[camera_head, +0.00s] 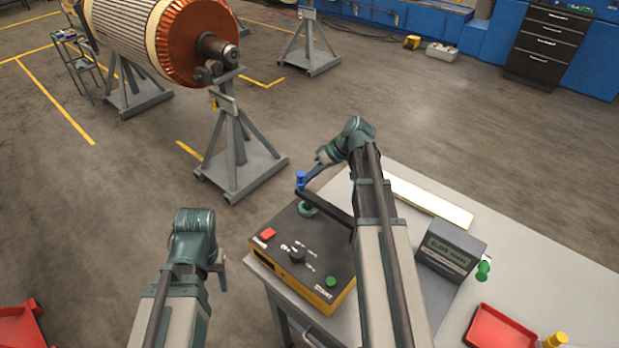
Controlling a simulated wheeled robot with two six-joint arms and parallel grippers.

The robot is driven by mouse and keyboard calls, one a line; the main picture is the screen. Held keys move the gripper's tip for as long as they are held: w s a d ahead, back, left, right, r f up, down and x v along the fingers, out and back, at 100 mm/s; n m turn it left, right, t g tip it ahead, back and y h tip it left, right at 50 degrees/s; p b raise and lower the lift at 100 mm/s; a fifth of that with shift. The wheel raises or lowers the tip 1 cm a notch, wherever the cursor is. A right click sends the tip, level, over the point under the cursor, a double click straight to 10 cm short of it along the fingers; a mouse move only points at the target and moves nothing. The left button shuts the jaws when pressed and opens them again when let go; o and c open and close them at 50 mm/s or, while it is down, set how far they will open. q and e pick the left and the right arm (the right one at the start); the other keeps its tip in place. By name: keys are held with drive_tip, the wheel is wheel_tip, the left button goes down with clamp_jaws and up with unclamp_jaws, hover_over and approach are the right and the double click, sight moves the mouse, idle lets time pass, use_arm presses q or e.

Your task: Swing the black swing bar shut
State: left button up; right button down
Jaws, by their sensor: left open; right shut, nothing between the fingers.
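The black swing bar (325,208) lies across the back of a dark control box (275,258). A blue knob (301,178) stands upright at the bar's left end, and the bar passes over a teal ring (306,210). My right arm hides the bar's right end. My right gripper (308,183) is shut and empty, its tips right beside the blue knob; I cannot tell whether they touch. My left gripper (222,280) is open and empty, left of the box and off the table.
The box has a red button (268,233), a green button (331,281) and a black dial (297,257). On the grey table (575,275) are a grey meter box (450,250), a white strip (430,200) and a red tray (497,332). A rotor stand (235,160) stands beyond on open floor.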

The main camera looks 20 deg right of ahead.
drive_tip(key=shift+a, duration=0.1)
drive_tip(key=p+v, duration=1.1)
drive_tip(key=v, duration=0.3)
drive_tip(key=shift+f, duration=0.15)
drive_tip(key=s+a+f+g+h+b, duration=0.1)
drive_tip(key=s+a+f+h+b, duration=0.3)
drive_tip(key=a, duration=1)
drive_tip(key=s+a+f+g+h+b, duration=0.2)
drive_tip(key=s+a+f+h+b, duration=0.2)
drive_tip(key=s+a+f+b, duration=0.4)
drive_tip(key=s+a+f, duration=0.4)
drive_tip(key=a, duration=0.3)
drive_tip(key=shift+s+f, duration=0.3)
drive_tip(key=shift+s, duration=0.05)
